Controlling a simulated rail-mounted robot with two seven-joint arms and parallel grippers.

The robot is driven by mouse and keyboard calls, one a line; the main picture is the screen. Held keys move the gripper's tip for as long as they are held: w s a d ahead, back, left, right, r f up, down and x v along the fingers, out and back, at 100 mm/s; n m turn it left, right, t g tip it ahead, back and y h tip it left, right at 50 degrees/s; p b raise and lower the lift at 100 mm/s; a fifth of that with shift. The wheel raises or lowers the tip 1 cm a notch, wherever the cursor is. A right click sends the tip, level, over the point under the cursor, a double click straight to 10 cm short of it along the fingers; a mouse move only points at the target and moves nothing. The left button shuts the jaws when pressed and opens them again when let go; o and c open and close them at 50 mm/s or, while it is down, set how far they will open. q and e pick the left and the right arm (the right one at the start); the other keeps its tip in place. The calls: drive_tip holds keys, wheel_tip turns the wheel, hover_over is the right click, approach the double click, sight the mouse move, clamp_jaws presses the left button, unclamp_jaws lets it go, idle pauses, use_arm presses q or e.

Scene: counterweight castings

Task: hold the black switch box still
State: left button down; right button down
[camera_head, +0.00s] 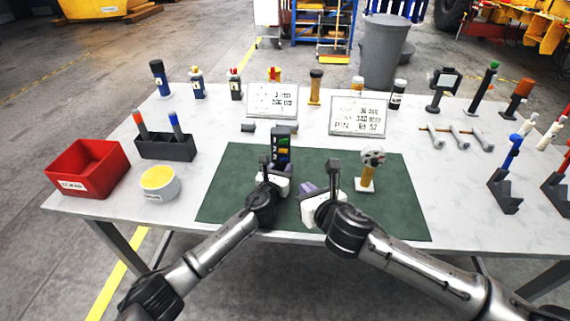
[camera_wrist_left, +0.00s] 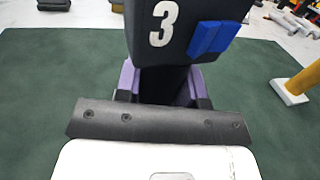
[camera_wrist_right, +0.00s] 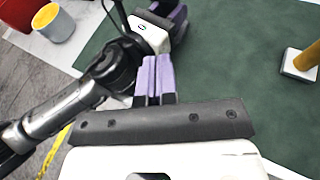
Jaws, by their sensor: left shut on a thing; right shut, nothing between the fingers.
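The black switch box (camera_head: 281,147) stands upright on the green mat (camera_head: 225,190), with coloured switches on its face. My left gripper (camera_head: 274,172) is shut on its lower part. In the left wrist view the box (camera_wrist_left: 188,30) shows a white 3 and a blue switch, with the purple fingers of my left gripper (camera_wrist_left: 165,88) on both sides of its narrower lower part. My right gripper (camera_head: 308,190) is shut and empty, to the right of the left one, over the mat. The right wrist view shows its purple fingers (camera_wrist_right: 154,78) pressed together.
A white-headed tool with a yellow handle (camera_head: 368,170) stands on a small base right of my right gripper. Two white sign boards (camera_head: 358,115) stand behind the mat. A red bin (camera_head: 88,167), a yellow-filled cup (camera_head: 159,182) and a dark holder (camera_head: 166,147) are at the left.

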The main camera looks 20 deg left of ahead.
drive_tip(key=shift+w+d+r, duration=0.1)
drive_tip(key=shift+w+r, duration=0.1)
idle(0.3)
approach(277, 159)
drive_tip(key=w+a+f, duration=0.2)
drive_tip(key=w, duration=0.1)
drive_tip(key=shift+w+a, duration=0.6)
drive_tip(key=shift+w, duration=0.2)
idle(0.4)
drive_tip(key=shift+w+a+m+t+h, duration=0.25)
drive_tip(key=shift+a+m+t+h, duration=0.15)
drive_tip(key=shift+a+t+h, duration=0.15)
drive_tip(key=shift+a+f, duration=0.1)
drive_tip(key=shift+a, duration=0.35)
idle(0.5)
